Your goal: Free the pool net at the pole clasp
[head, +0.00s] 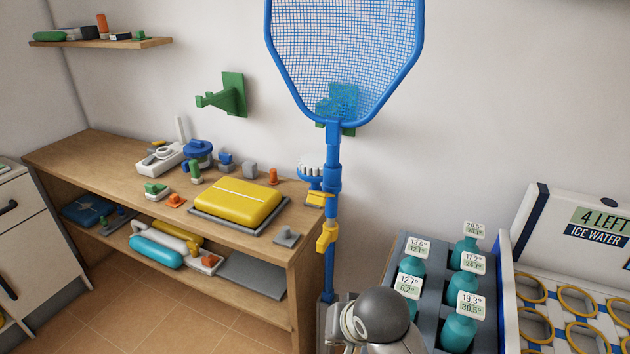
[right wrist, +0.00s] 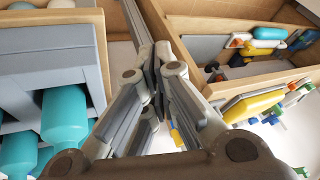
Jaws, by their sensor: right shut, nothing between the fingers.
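The blue pool net (head: 345,60) stands upright against the wall, mesh head at the top, in the head view. Its blue pole (head: 331,215) runs down past the right end of the wooden bench. Two yellow parts sit on the pole: a clip (head: 318,198) and, below it, a lever-like piece (head: 327,237). I cannot tell which is the clasp or whether it is closed. My right gripper (right wrist: 155,65) is shut and empty in the right wrist view. In the head view my grey right wrist shows low, right of the pole's foot; its fingertips are not clear. My left gripper is out of view.
The wooden bench (head: 100,150) holds a yellow case (head: 237,201) and small items. Right of the pole stand a grey crate (head: 400,245) of teal bottles and a white cooler (head: 537,215). Green brackets (head: 232,95) are on the wall. Tiled floor is free at lower left.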

